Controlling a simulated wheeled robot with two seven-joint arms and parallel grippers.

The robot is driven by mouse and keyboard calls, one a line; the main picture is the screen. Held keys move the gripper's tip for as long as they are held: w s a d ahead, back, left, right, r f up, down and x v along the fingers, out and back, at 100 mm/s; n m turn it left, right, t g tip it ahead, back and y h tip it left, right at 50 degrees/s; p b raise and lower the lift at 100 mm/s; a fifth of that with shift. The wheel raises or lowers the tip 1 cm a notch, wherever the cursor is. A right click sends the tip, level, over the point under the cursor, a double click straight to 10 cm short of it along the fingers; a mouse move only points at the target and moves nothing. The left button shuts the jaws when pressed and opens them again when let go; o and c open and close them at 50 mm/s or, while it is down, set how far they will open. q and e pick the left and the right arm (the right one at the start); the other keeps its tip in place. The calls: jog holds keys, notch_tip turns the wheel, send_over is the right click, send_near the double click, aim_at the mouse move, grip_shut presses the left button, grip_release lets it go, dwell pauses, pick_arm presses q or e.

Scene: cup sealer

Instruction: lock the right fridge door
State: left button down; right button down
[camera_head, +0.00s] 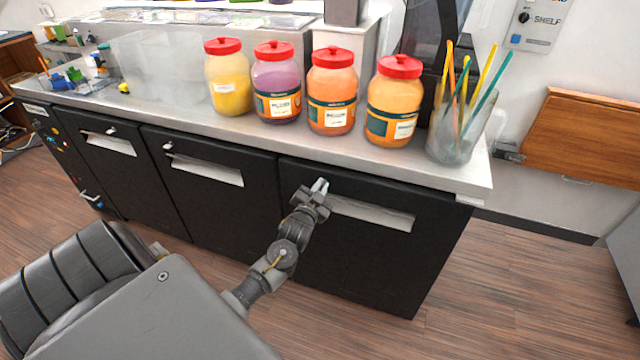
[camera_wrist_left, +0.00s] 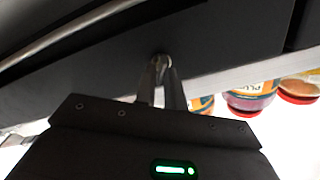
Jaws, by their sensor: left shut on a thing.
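The right fridge door (camera_head: 365,265) is the black panel under the right end of the counter, and it looks closed. It has a long pale handle recess (camera_head: 372,213). My left gripper (camera_head: 320,186) is at the door's upper left, left of the recess. In the left wrist view, its two fingers (camera_wrist_left: 161,78) are close together on a small metal lock knob (camera_wrist_left: 161,59) on the dark door front. The gripper is shut on this knob, which the fingers hide in the head view. My right gripper is not in view.
The middle fridge door (camera_head: 215,200) and left fridge door (camera_head: 115,165) have similar small knobs. Several red-lidded jars (camera_head: 332,92) and a clear cup with colored sticks (camera_head: 455,135) stand on the counter (camera_head: 345,155) above. A wooden wall panel (camera_head: 590,140) is at right.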

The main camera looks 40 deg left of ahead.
pick_arm(q)
jog(key=m+p, duration=0.2)
jog(key=m, duration=0.4)
jog(key=shift+d+p, duration=0.15)
jog(key=shift+p, duration=0.25)
jog(key=m, duration=0.1)
jog(key=m+p, duration=0.1)
jog(key=m, duration=0.1)
jog(key=m+p, duration=0.1)
jog(key=m, duration=0.1)
jog(key=shift+f, duration=0.25)
jog(key=shift+m, duration=0.4)
jog(key=c, duration=1.6)
grip_release()
jog(key=shift+w, duration=0.1)
jog(key=b+v, duration=0.1)
jog(key=v, duration=1)
jog(key=shift+w, duration=0.1)
